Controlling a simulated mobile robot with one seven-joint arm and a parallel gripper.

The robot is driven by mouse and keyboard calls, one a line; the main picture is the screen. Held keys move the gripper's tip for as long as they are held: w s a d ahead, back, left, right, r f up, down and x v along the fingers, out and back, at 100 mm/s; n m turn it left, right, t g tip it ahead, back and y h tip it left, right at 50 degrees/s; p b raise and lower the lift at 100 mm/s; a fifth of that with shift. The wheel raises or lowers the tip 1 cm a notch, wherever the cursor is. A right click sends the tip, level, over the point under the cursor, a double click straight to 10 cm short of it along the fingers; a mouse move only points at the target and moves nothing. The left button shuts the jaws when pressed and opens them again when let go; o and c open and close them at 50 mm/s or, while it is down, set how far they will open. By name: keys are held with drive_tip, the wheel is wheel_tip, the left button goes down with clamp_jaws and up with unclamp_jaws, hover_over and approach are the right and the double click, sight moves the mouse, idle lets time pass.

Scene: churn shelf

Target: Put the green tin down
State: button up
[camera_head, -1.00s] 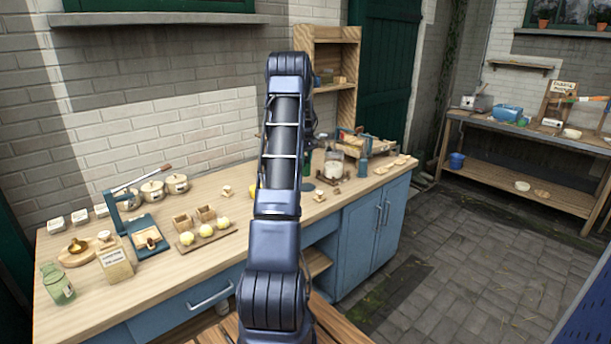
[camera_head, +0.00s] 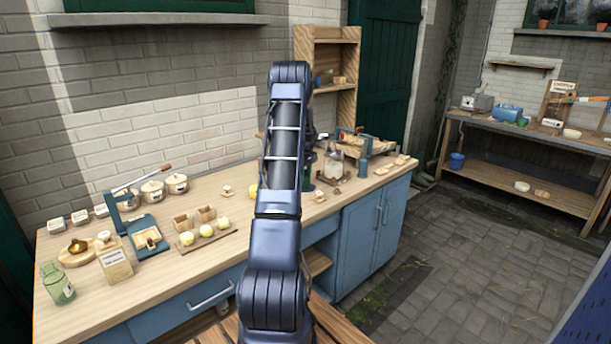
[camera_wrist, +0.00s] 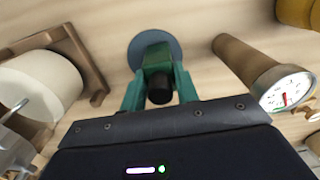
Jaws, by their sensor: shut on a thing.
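The green tin (camera_wrist: 157,57) is between the fingers of my gripper (camera_wrist: 160,76) in the wrist view, with a dark round part facing the camera. My gripper is shut on it. Behind the tin is a round grey-blue disc (camera_wrist: 143,42) on the wooden worktop, partly covered by the tin. I cannot tell whether the tin touches the disc. In the head view my arm hides most of the gripper and the tin.
A white jar (camera_wrist: 45,85) in a wooden frame is close on the left. A wooden-handled dial thermometer (camera_wrist: 290,92) is close on the right. The workbench (camera_head: 200,262) carries a tray of yellow balls (camera_head: 205,236) and a green glass jar (camera_head: 58,285).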

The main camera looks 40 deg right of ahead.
drive_tip(key=o, duration=1)
wheel_tip(320, 180, up, 12)
drive_tip(key=a+r, duration=1.1)
drive_tip(key=a, duration=0.5)
drive_tip(key=s+a+r+t, duration=0.1)
drive_tip(key=s+a+r, duration=0.25)
drive_tip(key=a, duration=0.65)
drive_tip(key=s+a+r+t, duration=0.1)
drive_tip(key=s+a+r, duration=0.1)
drive_tip(key=a+r, duration=0.5)
drive_tip(key=s+a+t, duration=0.1)
drive_tip(key=s+a, duration=1.1)
drive_tip(key=a, duration=0.5)
drive_tip(key=shift+t, duration=0.8)
drive_tip(key=shift+s+a+f, duration=0.9)
drive_tip(key=shift+s+a, duration=0.45)
drive_tip(key=shift+s, duration=1)
drive_tip(key=shift+s+a+f, duration=0.95)
drive_tip(key=shift+s+a, duration=0.4)
drive_tip(key=shift+s, duration=1)
drive_tip(key=shift+s+a+f, duration=0.9)
drive_tip(key=shift+s+a, duration=0.45)
drive_tip(key=shift+s, duration=1)
